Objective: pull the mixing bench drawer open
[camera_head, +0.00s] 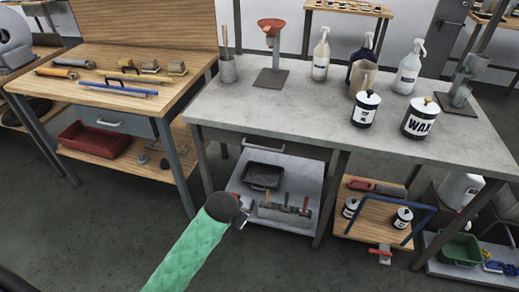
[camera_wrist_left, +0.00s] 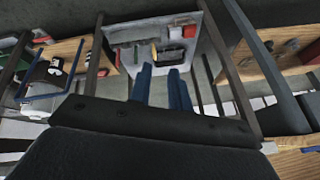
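The mixing bench (camera_head: 300,112) has a grey top. Its dark drawer front (camera_head: 222,138) sits under the left part of the top and looks closed. A pale bar handle (camera_head: 262,149) is on the drawer front. My left gripper (camera_head: 244,220), on a green-sleeved arm, is in front of and below the drawer, apart from the handle. Its blue fingers in the left wrist view (camera_wrist_left: 160,74) stand apart with a narrow empty gap between them. I cannot make out the handle in the left wrist view. My right gripper is not in view.
Under the bench, a grey lower shelf (camera_head: 243,187) holds a black tray (camera_head: 264,176) and tools. Bottles and cans stand on the bench top. A wooden bench (camera_head: 120,60) with its own drawer (camera_head: 100,122) stands left. The floor in front is clear.

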